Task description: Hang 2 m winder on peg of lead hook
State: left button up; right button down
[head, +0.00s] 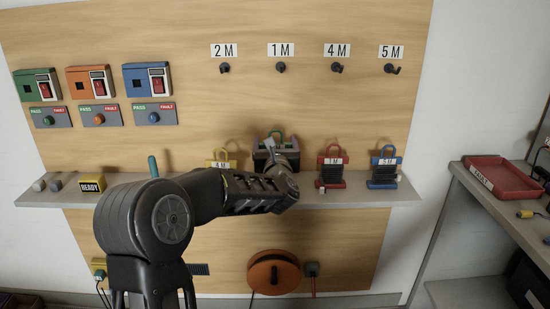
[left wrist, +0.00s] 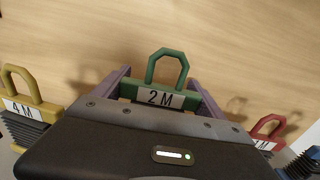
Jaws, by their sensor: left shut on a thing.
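The 2 m winder (head: 276,137) has a green loop handle and sits among the other winders at the wall shelf. In the left wrist view its green frame and "2 M" label (left wrist: 160,97) show upright between my two fingers. My left gripper (head: 274,158) is shut on this winder; it also shows in the left wrist view (left wrist: 162,92). My arm hides the winder's lower part, so I cannot tell whether it touches the shelf. The black lead hook (head: 224,68) under the "2 M" sign (head: 224,50) is empty. My right gripper is not in view.
The yellow 4 m winder (head: 221,160) stands to the left; the red 1 m (head: 331,169) and blue 5 m (head: 384,168) winders stand to the right on the shelf (head: 405,194). Other hooks (head: 337,68) are empty. The board between shelf and hooks is clear.

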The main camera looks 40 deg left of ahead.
pick_arm(q)
notch_tip(320, 180, down, 4)
jog(key=shift+f+b, duration=0.25)
jog(key=shift+b, duration=0.6)
jog(key=shift+r, duration=0.1)
jog(key=o, duration=1.5)
jog(key=shift+c, duration=0.2)
